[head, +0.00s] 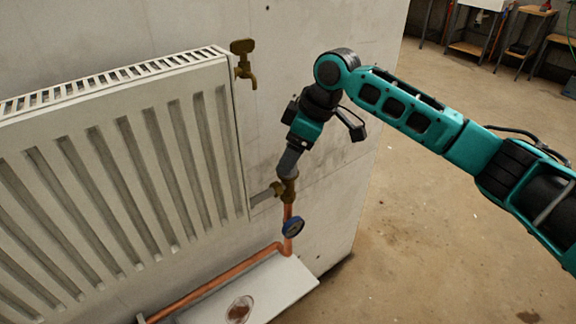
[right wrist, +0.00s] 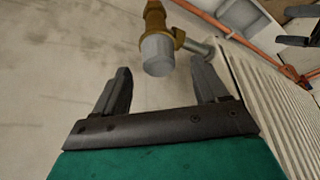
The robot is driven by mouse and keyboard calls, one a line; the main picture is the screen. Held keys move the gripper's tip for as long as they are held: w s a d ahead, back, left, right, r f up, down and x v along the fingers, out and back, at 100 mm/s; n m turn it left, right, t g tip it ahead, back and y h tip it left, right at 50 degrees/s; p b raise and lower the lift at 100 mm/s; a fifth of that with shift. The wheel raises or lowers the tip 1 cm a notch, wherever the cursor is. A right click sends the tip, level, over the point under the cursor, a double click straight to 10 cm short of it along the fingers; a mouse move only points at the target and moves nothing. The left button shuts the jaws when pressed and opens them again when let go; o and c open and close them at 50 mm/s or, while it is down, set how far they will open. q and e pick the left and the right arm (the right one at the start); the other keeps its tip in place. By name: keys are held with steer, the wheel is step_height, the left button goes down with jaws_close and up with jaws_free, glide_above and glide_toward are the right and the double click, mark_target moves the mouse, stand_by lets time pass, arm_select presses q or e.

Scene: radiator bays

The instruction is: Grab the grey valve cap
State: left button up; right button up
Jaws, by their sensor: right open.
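The grey valve cap (head: 288,163) sits on top of the brass valve (head: 287,190) at the radiator's lower right corner. In the right wrist view the cap (right wrist: 157,55) is a pale grey cylinder at the end of the brass body (right wrist: 155,18). My right gripper (head: 296,146) is just above the cap in the head view. In the right wrist view its two dark fingers (right wrist: 161,75) are apart, with nothing between them but the near end of the cap around the fingertips. I cannot tell whether they touch it.
The white radiator (head: 120,170) stands close left of the valve, against the wall (head: 325,190). A brass tap (head: 245,65) is higher up.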

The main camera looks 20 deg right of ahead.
steer(key=shift+x, duration=1.25)
steer(key=shift+f, duration=0.1)
steer(key=c, duration=1.1)
